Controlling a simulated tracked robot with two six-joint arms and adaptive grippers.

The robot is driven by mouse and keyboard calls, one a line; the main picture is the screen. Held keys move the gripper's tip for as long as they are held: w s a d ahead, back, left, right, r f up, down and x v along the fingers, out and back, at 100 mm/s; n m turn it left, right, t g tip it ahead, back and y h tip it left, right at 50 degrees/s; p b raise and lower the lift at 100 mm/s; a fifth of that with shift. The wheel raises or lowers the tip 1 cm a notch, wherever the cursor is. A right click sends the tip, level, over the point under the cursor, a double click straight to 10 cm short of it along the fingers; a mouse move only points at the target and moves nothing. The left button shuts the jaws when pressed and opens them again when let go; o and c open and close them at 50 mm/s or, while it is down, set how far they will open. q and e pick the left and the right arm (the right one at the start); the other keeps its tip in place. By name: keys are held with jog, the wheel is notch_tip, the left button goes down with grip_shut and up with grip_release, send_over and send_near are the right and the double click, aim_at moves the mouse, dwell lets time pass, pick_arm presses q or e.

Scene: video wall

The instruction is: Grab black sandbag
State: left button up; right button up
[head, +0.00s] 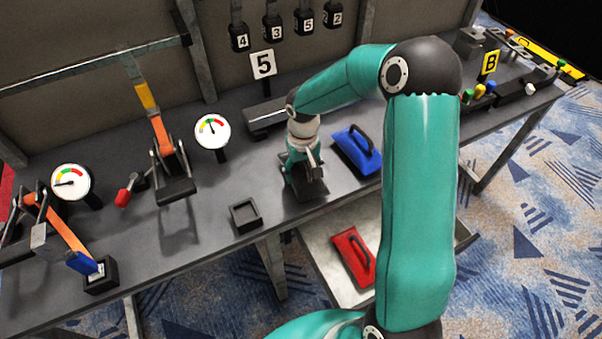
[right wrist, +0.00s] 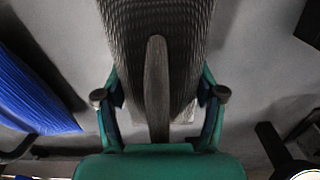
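The black sandbag (head: 314,188) lies on the dark table, below my right gripper (head: 304,170). In the right wrist view, the woven black sandbag (right wrist: 185,45) fills the upper middle, and its upright handle (right wrist: 157,90) runs down the centre. The fingers of my right gripper (right wrist: 160,98) stand apart, one on each side of the handle, with a gap between each finger and the handle. The gripper is open and holds nothing. In the head view the gripper hides part of the sandbag. My left gripper is not in view.
A blue sandbag (head: 357,150) lies just right of the black one; it also shows in the right wrist view (right wrist: 35,95). A red sandbag (head: 352,254) lies on a lower shelf. A small square tray (head: 246,216), dial gauges (head: 212,131) and levers stand left.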

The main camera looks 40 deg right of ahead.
grip_shut()
jog(key=shift+w+r, duration=0.1)
jog(key=shift+r, duration=0.15)
